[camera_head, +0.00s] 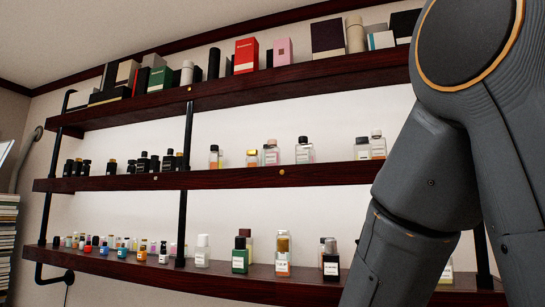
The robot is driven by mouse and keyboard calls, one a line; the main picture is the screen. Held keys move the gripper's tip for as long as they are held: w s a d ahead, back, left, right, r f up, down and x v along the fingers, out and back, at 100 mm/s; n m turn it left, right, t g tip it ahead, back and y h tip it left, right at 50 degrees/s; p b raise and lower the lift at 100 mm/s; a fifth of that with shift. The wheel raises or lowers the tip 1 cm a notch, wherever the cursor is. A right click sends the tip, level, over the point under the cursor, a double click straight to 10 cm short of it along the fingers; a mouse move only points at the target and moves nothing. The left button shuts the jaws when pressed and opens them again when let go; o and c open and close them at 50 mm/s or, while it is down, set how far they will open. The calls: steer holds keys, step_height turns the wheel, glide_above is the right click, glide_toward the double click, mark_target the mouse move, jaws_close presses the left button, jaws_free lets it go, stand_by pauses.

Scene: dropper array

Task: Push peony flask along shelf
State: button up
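Dark wooden wall shelves hold many small bottles and flasks; no label is readable enough to tell which one is the peony flask. On the bottom shelf (220,278) stand a clear flask with a white cap (202,252), a green flask (240,256), an amber flask with a gold cap (283,256) and a dark flask (330,259). On the middle shelf (240,178) stand a pinkish flask (271,153) and a clear flask with a dark cap (304,151). My arm fills the right side and hides part of the shelves. My gripper is not in view.
The top shelf (240,91) holds boxes, including a red box (246,56) and a pink box (283,52). A black upright pipe (186,140) crosses the shelves. The middle shelf has bare stretches between its bottle groups. Stacked books (8,235) stand at the left edge.

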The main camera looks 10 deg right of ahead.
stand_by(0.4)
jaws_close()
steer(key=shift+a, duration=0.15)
